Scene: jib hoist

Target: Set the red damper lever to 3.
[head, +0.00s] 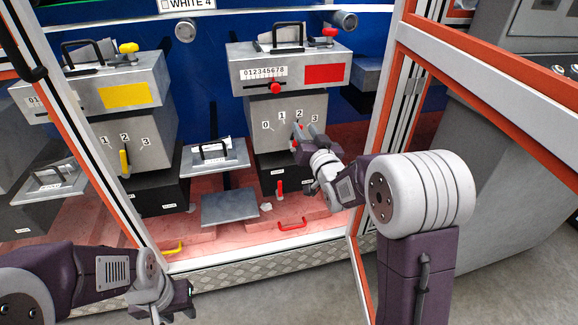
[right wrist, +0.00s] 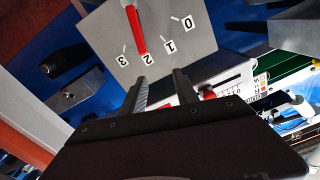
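The red damper lever shows in the right wrist view (right wrist: 135,32), where its tip points at the 2 mark. In the head view it is mostly hidden behind my right gripper (head: 306,133), on the grey box front (head: 262,148) with marks 0 to 3. In the right wrist view, my right gripper's fingers (right wrist: 160,88) are apart with nothing seen held, and the lever lies beyond their tips. My left gripper (head: 176,296) is low at the left front, away from the boxes; its fingers are too unclear to judge.
A similar station with a yellow lever (head: 125,163) stands at the left. A red slider (head: 275,88) is on the numbered scale above the red lever's box. A red handle (head: 292,224) lies on the floor panel. Frame posts (head: 383,130) stand close to my right arm.

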